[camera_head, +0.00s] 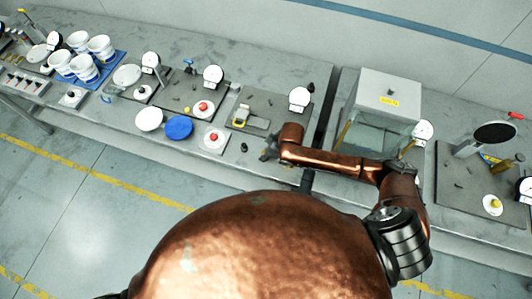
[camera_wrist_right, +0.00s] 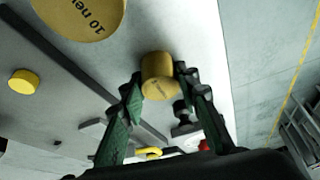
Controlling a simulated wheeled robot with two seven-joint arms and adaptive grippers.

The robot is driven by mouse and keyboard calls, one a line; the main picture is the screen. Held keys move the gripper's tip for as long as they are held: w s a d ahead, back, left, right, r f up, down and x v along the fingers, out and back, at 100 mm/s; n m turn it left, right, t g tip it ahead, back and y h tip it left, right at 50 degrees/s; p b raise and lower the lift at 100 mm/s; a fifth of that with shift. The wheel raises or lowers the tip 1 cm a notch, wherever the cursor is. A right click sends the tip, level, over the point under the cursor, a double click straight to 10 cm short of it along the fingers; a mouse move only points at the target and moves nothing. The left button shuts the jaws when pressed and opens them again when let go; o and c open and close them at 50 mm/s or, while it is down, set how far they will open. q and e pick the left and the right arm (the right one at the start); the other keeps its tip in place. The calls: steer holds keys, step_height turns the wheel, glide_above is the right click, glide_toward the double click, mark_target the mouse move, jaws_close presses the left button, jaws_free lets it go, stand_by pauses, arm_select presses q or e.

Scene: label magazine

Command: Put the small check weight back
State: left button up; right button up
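The small check weight (camera_wrist_right: 158,76) is a short brass-yellow cylinder with faint dark lettering in the right wrist view. It sits between the fingertips of my right gripper (camera_wrist_right: 160,78), which close on it from both sides with green pads. In the head view my right gripper (camera_head: 268,150) is over the bench near its front edge, and the weight cannot be made out there. A larger yellow weight marked 10 (camera_wrist_right: 85,12) is at the top left of the wrist view. A small yellow disc (camera_wrist_right: 23,82) lies further left. My left gripper is not in view.
A glass-sided box (camera_head: 388,95) stands right.

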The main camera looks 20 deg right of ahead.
steer(key=o, duration=0.4)
steer(key=shift+o, duration=0.2)
steer(key=v, duration=1.2)
steer(key=shift+w+r, duration=0.1)
steer(key=shift+r, duration=0.05)
